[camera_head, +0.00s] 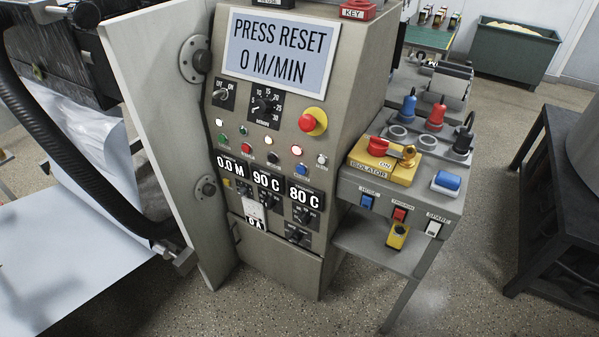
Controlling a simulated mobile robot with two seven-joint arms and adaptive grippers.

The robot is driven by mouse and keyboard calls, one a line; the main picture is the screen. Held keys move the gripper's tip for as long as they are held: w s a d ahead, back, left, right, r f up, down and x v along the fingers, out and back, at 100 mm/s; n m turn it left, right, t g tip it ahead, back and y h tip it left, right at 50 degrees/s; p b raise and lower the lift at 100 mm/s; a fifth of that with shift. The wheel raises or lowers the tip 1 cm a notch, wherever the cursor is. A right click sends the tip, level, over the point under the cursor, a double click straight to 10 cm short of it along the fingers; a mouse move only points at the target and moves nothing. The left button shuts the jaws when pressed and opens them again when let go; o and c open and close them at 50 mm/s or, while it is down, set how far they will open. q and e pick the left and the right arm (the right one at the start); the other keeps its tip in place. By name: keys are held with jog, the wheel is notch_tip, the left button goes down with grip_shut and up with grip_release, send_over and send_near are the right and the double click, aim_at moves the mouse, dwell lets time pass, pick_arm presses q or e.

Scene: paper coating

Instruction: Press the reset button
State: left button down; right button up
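A control cabinet stands in the middle of the view. Its display (280,52) reads "PRESS RESET 0 M/MIN". Below it is a row of small push buttons: a green button (223,139), a red button (247,148), a black button (273,158), a blue button (301,169) and a white button (321,160). Their labels are too small to read, so I cannot tell for sure which is reset. Neither of my grippers is in view.
A red emergency stop (313,122) sits right of the dials. A black hose (75,160) and open door (160,120) stand left. The floor in front is clear.

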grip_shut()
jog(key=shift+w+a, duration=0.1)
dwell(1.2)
